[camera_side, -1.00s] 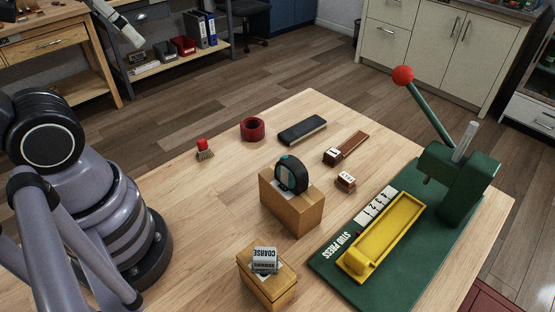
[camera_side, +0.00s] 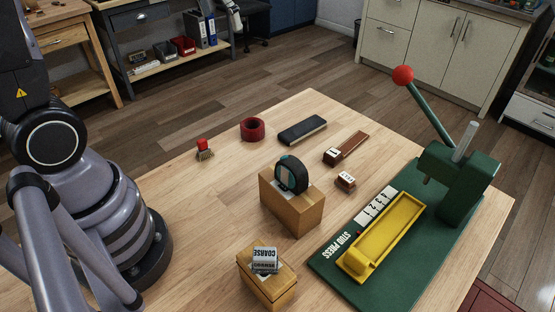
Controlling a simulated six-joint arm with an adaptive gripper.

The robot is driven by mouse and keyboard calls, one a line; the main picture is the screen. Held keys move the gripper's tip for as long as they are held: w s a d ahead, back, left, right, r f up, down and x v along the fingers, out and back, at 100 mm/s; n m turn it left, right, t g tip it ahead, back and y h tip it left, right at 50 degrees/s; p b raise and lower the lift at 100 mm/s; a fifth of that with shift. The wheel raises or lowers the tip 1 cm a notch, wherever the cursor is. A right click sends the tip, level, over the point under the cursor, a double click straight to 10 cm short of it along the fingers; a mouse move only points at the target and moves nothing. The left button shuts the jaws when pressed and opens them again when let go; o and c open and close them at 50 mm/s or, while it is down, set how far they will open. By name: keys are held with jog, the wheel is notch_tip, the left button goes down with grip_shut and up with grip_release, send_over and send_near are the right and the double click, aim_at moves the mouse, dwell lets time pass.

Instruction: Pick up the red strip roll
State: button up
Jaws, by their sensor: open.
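The red strip roll (camera_side: 252,129) is a dark red ring with an open centre. It lies flat on the wooden table near its far left edge, between a small red-topped brush and a dark block. Only a pale lower part of my gripper (camera_side: 234,16) shows at the top edge of the side view. The rest of it is cut off by the frame. It is up and away from the roll, open, with nothing seen in it.
Near the roll are the brush (camera_side: 204,150), the dark block (camera_side: 302,130) and a brown handled tool (camera_side: 346,147). A tape measure (camera_side: 291,174) sits on a wooden block (camera_side: 301,214). A green press (camera_side: 462,180) with a yellow tray (camera_side: 383,236) stands at right.

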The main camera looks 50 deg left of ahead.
jog(key=w+a+f+g, duration=0.1)
jog(key=w+a+f, duration=0.2)
jog(key=w+f, duration=0.45)
jog(key=g, duration=0.2)
send_over(252, 124)
jog(key=s+d, duration=0.2)
notch_tip(252, 124, down, 14)
jog(key=f, duration=0.7)
jog(key=shift+w+a, duration=0.1)
jog(key=shift+w, duration=0.15)
jog(key=shift+f, duration=3.25)
jog(key=c, duration=1.1)
jog(key=shift+r, duration=0.15)
